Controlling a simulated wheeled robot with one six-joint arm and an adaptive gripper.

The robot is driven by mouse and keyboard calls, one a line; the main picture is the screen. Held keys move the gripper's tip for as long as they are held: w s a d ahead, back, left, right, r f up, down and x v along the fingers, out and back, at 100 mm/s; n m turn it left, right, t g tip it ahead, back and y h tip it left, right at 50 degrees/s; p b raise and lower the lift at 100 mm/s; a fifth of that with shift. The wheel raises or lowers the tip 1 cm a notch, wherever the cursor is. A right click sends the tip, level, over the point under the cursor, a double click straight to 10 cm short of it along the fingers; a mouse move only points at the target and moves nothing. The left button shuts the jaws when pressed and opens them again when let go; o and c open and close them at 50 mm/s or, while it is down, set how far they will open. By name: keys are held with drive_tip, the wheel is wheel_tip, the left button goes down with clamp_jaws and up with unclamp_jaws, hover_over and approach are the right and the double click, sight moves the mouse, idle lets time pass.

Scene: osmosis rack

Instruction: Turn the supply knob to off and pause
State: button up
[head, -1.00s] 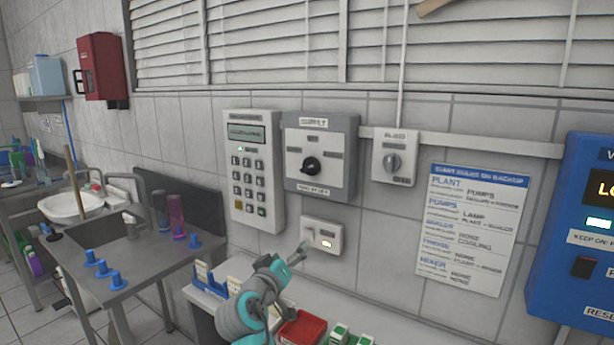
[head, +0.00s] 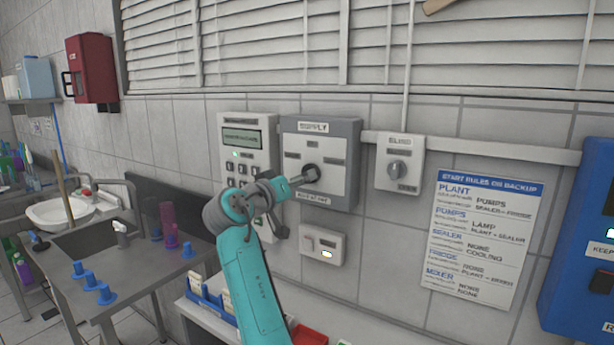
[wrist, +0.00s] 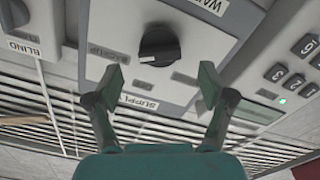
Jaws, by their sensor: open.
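The supply box (head: 338,142) is a grey wall panel labelled SUPPLY, right of the keypad. Its black round knob (wrist: 158,46) shows clearly in the wrist view, which is upside down. The knob's raised grip bar lies about level in that view. My gripper (wrist: 161,82) is open, with its two teal fingertips to either side of the knob's line and nothing between them. The fingertips look short of the knob; contact is not visible. In the head view my gripper (head: 303,179) is in front of the box's lower middle and partly hides the knob.
A keypad panel (head: 241,137) is on the left. A blind switch box (head: 399,163) is on the right and a small white switch box (head: 322,246) below. A rules sheet (head: 485,235) and a blue cabinet (head: 585,260) are further right. A sink bench stands left.

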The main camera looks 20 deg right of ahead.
drive_tip(key=shift+x, duration=2.6)
drive_tip(key=c, duration=1.2)
